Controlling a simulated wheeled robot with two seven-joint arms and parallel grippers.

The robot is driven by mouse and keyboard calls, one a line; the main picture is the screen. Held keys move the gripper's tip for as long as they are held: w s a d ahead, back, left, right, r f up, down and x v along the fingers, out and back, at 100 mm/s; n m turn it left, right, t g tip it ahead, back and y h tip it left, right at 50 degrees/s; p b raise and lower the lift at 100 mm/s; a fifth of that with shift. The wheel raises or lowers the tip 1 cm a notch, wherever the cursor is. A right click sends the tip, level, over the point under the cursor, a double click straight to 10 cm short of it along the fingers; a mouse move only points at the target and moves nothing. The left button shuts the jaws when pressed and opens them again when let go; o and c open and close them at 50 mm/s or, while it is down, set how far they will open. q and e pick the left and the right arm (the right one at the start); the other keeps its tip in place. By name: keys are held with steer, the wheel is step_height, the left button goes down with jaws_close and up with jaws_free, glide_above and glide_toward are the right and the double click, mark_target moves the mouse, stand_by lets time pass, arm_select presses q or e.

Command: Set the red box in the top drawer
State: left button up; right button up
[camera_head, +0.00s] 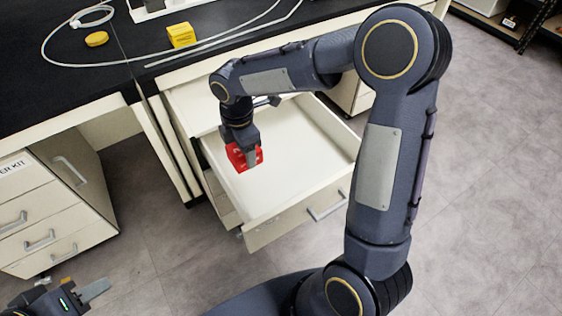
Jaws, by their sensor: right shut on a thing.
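The red box (236,157) is held in my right gripper (249,158), which is shut on it and points down. The box hangs over the left part of the open top drawer (294,170); its height above the drawer floor is hard to judge. The drawer is pulled well out from under the black counter, and its visible inside looks empty. My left gripper (75,297) is low at the bottom left corner, away from the drawer. Only part of it shows, and its jaw opening is unclear.
A yellow box (181,35), a round yellow item (97,39) and white tubing lie on the black counter (60,90). A white drawer cabinet (45,215) stands at the left. My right arm covers the area right of the drawer. Grey floor is clear in front.

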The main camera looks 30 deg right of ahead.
steer(key=d+f, duration=0.3)
steer(key=d, duration=0.1)
steer(key=d+f+b, duration=0.1)
steer(key=d+f, duration=0.1)
steer(key=d, duration=0.2)
steer(key=d+f+b, duration=0.1)
steer(key=d+f, duration=0.2)
steer(key=d, duration=0.1)
steer(key=shift+w+f, duration=0.1)
steer(key=shift+f, duration=0.25)
steer(key=shift+d+f+b, duration=0.2)
steer(key=shift+f+b, duration=0.15)
steer(key=shift+f, duration=0.6)
steer(key=shift+d+f+b, duration=0.2)
steer(key=shift+f+b, duration=0.15)
steer(key=shift+f, duration=0.55)
steer(key=shift+f, duration=0.2)
steer(key=o, duration=1)
steer(key=shift+r, duration=0.15)
